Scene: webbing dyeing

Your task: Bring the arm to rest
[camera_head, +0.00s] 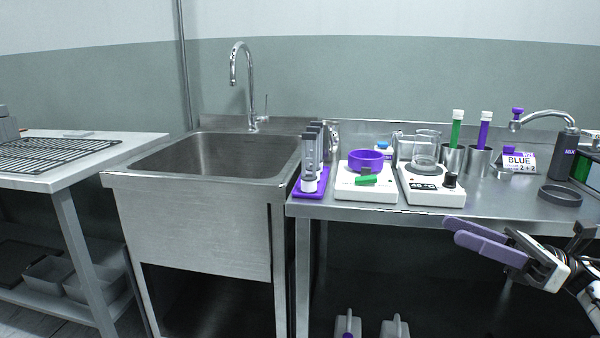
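My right gripper (451,231) is at the lower right, with its arm coming in from the right edge. Its two purple fingers point left and stand a little apart, with nothing seen between them. It is in front of the steel workbench (385,213), near the bench's front edge, and appears to touch nothing. My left gripper is not in view.
A sink (215,155) is left.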

